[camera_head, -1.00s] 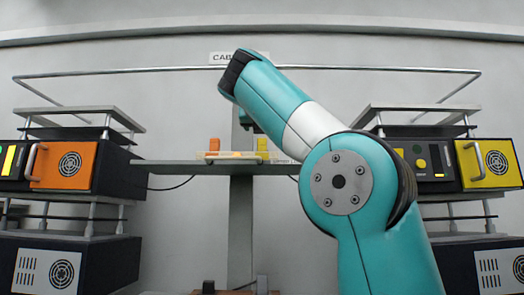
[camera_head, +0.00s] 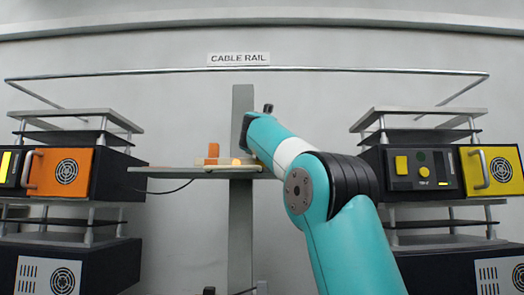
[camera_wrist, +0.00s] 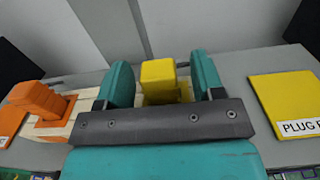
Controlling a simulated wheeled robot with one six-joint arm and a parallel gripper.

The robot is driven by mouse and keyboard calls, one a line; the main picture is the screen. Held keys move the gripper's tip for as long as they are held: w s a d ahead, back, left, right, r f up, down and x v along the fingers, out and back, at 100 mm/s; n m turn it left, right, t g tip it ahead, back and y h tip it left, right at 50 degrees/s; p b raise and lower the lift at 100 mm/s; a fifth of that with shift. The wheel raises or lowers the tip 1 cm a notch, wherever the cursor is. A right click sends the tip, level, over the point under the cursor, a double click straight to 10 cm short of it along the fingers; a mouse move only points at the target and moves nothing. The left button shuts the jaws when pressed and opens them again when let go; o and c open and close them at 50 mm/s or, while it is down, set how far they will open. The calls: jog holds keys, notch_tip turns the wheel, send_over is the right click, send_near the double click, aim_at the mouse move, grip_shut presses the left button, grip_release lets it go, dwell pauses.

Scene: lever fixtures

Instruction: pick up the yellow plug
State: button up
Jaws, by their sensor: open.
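The yellow plug (camera_wrist: 158,76) stands upright in a pale holder on the shelf, in the middle of the wrist view. My gripper (camera_wrist: 161,82) is open, with one teal finger on each side of the plug. I cannot tell whether either finger touches it. In the head view my arm hides nearly all of the yellow plug and the gripper's fingertips.
An orange plug (camera_wrist: 40,98) stands in the holder to the left, and also shows in the head view (camera_head: 214,150). A yellow plate (camera_wrist: 283,100) with a partly cut-off label lies to the right. The shelf (camera_head: 160,170) stands between equipment racks.

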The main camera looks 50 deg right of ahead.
jog(key=shift+d, duration=0.1)
jog(key=shift+c, duration=0.4)
jog(key=c, duration=0.9)
